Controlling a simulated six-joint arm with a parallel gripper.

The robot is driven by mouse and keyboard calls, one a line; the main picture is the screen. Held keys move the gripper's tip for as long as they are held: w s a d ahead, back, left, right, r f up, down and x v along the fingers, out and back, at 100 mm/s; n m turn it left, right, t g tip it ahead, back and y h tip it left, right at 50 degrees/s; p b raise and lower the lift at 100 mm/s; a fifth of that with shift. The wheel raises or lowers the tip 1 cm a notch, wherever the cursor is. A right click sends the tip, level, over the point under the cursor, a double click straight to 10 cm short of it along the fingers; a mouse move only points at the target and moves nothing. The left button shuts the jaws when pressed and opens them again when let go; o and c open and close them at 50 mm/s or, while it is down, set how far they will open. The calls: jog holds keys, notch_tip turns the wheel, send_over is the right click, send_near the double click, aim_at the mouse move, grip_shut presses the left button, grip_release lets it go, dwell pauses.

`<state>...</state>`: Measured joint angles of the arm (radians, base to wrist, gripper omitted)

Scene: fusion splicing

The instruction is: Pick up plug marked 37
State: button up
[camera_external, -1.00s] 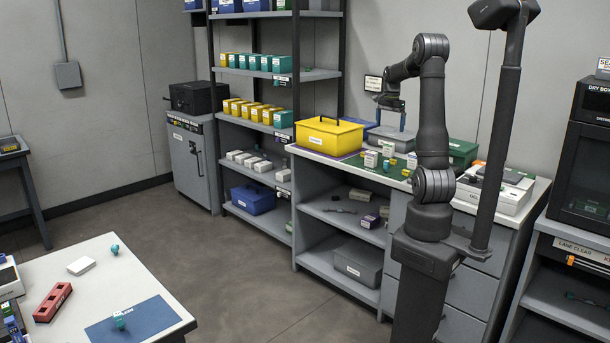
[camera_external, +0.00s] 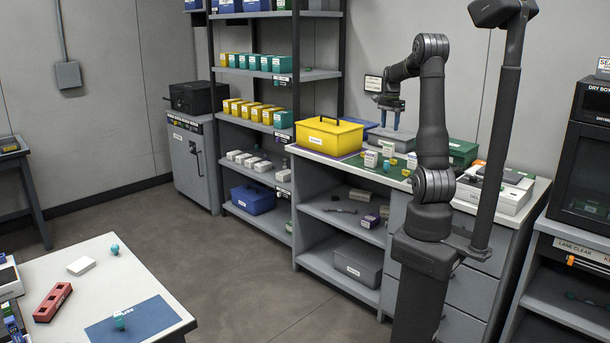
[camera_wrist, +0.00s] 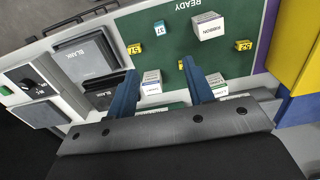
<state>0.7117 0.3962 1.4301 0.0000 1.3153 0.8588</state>
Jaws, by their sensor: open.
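A small teal plug (camera_wrist: 159,28) stands on the green mat in the wrist view, with a white tag that seems to read 37; the print is small. A teal plug also shows on the mat in the external view (camera_external: 387,167). Yellow plugs with other tags stand to its right (camera_wrist: 244,46) and left (camera_wrist: 134,48) in the wrist view. My gripper (camera_wrist: 160,72) is open and empty, its two blue fingers apart. In the external view my gripper (camera_external: 389,108) hangs above the bench, fingers down. The teal plug lies beyond the fingertips in the wrist view.
White boxes, one marked RIBBON (camera_wrist: 209,27), stand on the green mat (camera_wrist: 180,45) close to the plugs. Grey BLANK blocks (camera_wrist: 86,55) lie to the left. A yellow case (camera_external: 328,136) stands at the bench's left end. The air around my gripper looks clear.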

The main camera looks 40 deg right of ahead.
aim_at(387, 165)
jog(key=a+f+h, duration=0.4)
jog(key=a, duration=0.2)
jog(key=shift+n, duration=0.4)
jog(key=x, duration=0.7)
jog(key=d+x, duration=0.1)
jog(key=x, duration=0.3)
jog(key=shift+s, duration=0.25)
jog(key=shift+w+x, duration=0.2)
jog(key=shift+x, duration=1.25)
jog(key=shift+w+x, duration=0.15)
jog(key=shift+x, duration=1.3)
jog(key=shift+h, duration=0.3)
grip_shut()
